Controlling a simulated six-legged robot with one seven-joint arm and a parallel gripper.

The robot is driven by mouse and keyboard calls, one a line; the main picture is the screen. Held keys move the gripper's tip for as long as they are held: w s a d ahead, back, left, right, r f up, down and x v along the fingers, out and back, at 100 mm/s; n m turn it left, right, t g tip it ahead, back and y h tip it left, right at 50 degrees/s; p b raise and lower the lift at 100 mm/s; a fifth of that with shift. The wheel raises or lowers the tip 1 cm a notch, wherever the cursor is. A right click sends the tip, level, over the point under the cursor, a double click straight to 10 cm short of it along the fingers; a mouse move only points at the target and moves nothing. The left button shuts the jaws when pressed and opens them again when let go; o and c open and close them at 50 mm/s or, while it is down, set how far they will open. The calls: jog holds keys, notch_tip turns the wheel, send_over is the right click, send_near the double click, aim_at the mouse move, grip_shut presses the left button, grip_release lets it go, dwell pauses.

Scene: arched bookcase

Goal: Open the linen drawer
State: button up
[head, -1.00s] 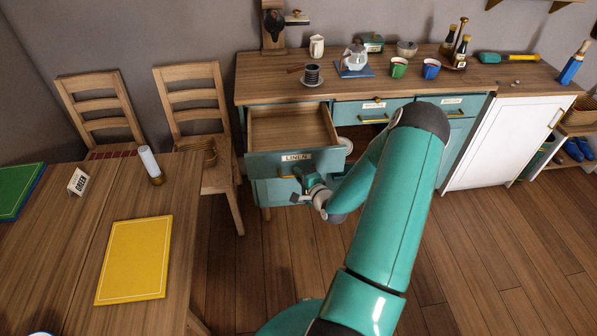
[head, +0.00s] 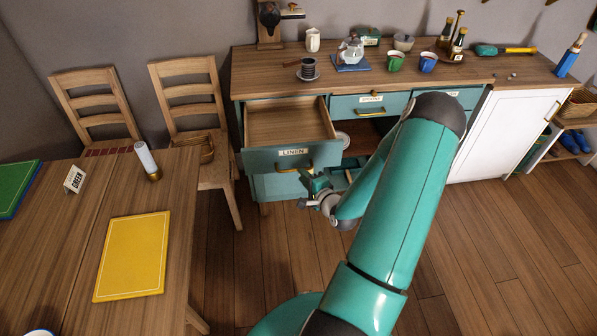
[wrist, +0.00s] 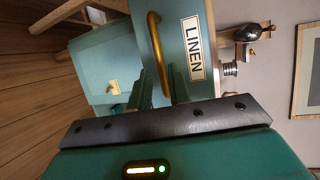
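The linen drawer (head: 292,157), teal with a white LINEN label, stands pulled far out of the sideboard at its left end. Its inside (head: 288,125) looks empty. Its brass handle (head: 292,169) is on the front, below the label. My gripper (head: 311,181) is just below and to the right of the handle in the head view. In the wrist view, the handle (wrist: 154,40) and the LINEN label (wrist: 193,48) are close ahead. The two fingers (wrist: 158,84) look spread apart, with the handle's lower end in line with the gap. Contact cannot be told.
Two chairs (head: 190,95) stand left of the drawer. A table (head: 60,250) with a yellow mat (head: 132,257) is at the left. The floor (head: 500,235) at the right is clear.

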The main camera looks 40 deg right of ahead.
jog(key=v, duration=0.8)
jog(key=shift+s, duration=0.15)
jog(key=w+a+r+n+g, duration=0.3)
jog(key=r+n, duration=0.1)
jog(key=r, duration=0.2)
jog(key=w+a+r+n+g+h, duration=0.1)
jog(key=w+a+r+n+g, duration=0.15)
jog(key=r+n, duration=0.3)
jog(key=w+a+r+n+g, duration=0.2)
jog(key=a+r+n, duration=0.2)
jog(key=r, duration=0.3)
jog(key=s+a+r+n+y, duration=0.1)
jog(key=s+a+r+n, duration=0.1)
jog(key=s+a+r, duration=0.2)
jog(key=s+a+r+n+g+y, duration=0.1)
jog(key=s+a+r+n, duration=0.2)
jog(key=a, duration=0.7)
jog(key=s+a+r+n+g+y, duration=0.1)
jog(key=s+a+r+n+y, duration=0.1)
jog(key=s+a+r, duration=0.5)
jog(key=shift+s+a+n, duration=0.35)
